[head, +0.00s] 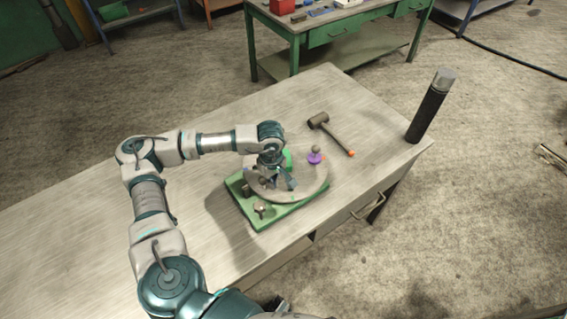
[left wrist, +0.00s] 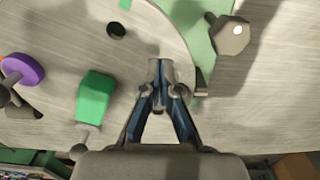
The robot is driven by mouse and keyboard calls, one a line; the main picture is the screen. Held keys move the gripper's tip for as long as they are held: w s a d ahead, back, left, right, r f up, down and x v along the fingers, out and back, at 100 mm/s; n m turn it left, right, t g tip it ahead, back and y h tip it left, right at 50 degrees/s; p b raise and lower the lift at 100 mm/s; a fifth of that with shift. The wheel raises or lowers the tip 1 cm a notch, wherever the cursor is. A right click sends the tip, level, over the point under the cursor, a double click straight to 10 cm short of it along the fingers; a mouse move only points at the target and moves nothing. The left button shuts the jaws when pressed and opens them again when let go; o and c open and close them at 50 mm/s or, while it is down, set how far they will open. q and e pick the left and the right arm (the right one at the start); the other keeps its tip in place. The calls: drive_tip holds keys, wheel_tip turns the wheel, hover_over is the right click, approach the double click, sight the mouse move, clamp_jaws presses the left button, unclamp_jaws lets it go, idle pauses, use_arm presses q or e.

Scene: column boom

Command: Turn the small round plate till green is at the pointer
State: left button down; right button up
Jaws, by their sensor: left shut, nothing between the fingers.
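The small round plate (head: 312,187) is grey and lies on a green base (head: 284,214) on the workbench. It fills the upper left of the left wrist view (left wrist: 150,40), with a dark hole near its rim. A green block (left wrist: 96,97) and a purple disc (left wrist: 22,70) with a grey knob are on the plate; the purple disc also shows in the head view (head: 315,158). My left gripper (left wrist: 160,70) is shut and empty, its tips over the plate near its rim, right of the green block. Contact cannot be told. I cannot clearly make out the pointer.
A grey knob (left wrist: 229,36) stands on the green base beside the plate. A hammer (head: 318,121) lies behind the plate. A dark upright cylinder (head: 427,110) stands at the bench's right corner. The left part of the bench (head: 70,230) is clear. A green table (head: 335,35) stands behind.

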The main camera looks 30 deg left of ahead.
use_arm(q)
drive_tip(key=shift+a, duration=0.3)
drive_tip(key=shift+a, duration=0.7)
drive_tip(key=shift+w+a+b, duration=0.2)
drive_tip(key=shift+a+b, duration=0.25)
drive_tip(key=shift+a, duration=0.5)
drive_tip(key=shift+w+a, duration=0.25)
drive_tip(key=shift+a, duration=0.5)
drive_tip(key=shift+w+a, duration=0.1)
drive_tip(key=shift+a, duration=0.05)
